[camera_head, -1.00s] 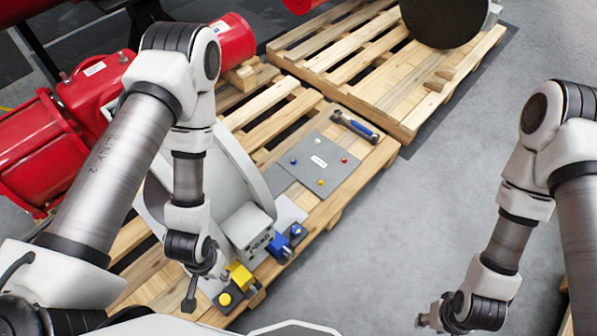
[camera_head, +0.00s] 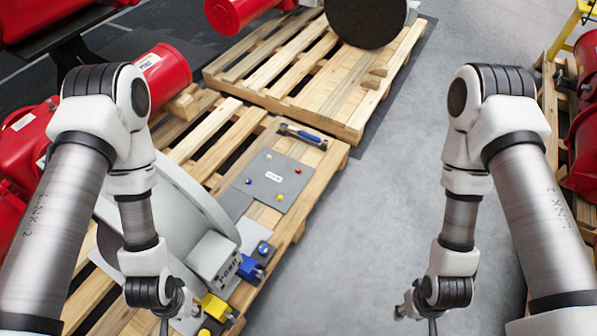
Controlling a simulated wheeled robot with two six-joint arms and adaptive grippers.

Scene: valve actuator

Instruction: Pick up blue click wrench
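The blue click wrench (camera_head: 303,137), a tool with a blue handle and dark metal ends, lies on the wooden pallet (camera_head: 335,157), beyond a grey board (camera_head: 262,192) with small coloured knobs. My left gripper (camera_head: 166,322) hangs at the bottom edge, left of the yellow block, well short of the wrench and partly cut off. My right gripper (camera_head: 404,309) is low over the grey floor, right of the pallet and far from the wrench. Both look empty, but their fingers are too small to read as open or shut.
A large grey-white valve body (camera_head: 205,215) stands on the pallet near my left arm. A blue block (camera_head: 249,269) and a yellow block (camera_head: 216,307) sit beside it. A second pallet (camera_head: 345,120) lies behind. The grey floor (camera_head: 370,225) between my arms is clear.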

